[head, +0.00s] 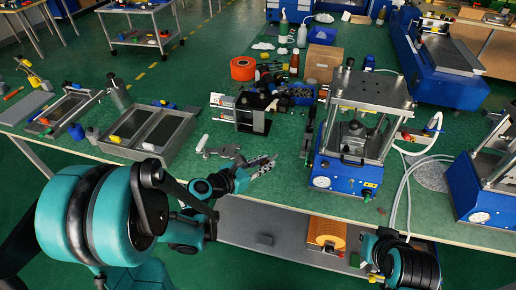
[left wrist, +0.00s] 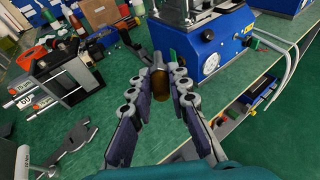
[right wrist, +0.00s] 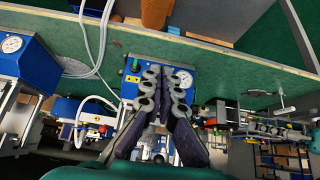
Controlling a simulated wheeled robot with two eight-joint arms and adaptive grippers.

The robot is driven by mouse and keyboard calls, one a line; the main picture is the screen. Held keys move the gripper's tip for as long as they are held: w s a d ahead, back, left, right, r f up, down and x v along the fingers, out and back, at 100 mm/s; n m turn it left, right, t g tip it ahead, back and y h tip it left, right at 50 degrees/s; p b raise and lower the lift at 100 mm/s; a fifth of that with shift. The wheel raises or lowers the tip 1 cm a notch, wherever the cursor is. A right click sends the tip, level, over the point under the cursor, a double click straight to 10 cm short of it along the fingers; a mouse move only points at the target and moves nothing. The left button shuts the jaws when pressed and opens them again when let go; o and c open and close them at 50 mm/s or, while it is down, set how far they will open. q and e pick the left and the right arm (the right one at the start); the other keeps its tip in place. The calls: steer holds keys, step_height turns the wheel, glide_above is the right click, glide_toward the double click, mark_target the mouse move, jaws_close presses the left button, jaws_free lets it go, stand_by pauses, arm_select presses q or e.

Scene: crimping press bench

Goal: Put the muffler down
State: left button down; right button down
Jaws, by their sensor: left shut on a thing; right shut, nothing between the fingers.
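My left gripper (head: 264,166) is shut on the muffler and holds it over the green bench top, left of the middle blue press. In the left wrist view the muffler (left wrist: 158,84) is a small brown-gold piece between the fingers (left wrist: 158,78), partly hidden by them. In the head view the muffler is too small to make out. My right gripper (right wrist: 162,78) is shut and empty; in the right wrist view it is in front of a blue press base with a gauge. In the head view the right arm is low at the bench's front edge.
The middle press (head: 355,140) stands right of my left gripper. A black fixture (head: 252,112), an orange spool (head: 243,68) and a grey tray (head: 150,130) are on the bench (head: 285,195). A lower shelf (head: 265,225) shows below the front edge.

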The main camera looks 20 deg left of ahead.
steer(key=c, duration=2)
jaws_free()
steer(key=o, duration=0.4)
steer(key=shift+w+a+r, duration=0.1)
steer(key=shift+w+r, duration=0.05)
steer(key=shift+o, duration=0.2)
steer(key=w+a+r+n+g+y, duration=0.15)
steer(key=w+a+r+n, duration=0.35)
steer(key=w+a+n, duration=0.5)
steer(key=w+a+r+n+g, duration=0.3)
steer(key=w+a+r+n, duration=0.3)
steer(key=n, duration=0.9)
arm_select(q)
steer(key=s+d+f+m+g+h, duration=0.1)
steer(key=d+f+m+g+h, duration=0.1)
steer(key=d+m+g+h, duration=0.3)
steer(key=d, duration=0.3)
steer(key=shift+s+d+f+m, duration=0.2)
steer(key=shift+s+d+m, duration=0.05)
steer(key=shift+d+m, duration=0.1)
arm_select(e)
steer(key=a+x, duration=0.1)
steer(key=x, duration=1.2)
steer(key=shift+f, duration=0.2)
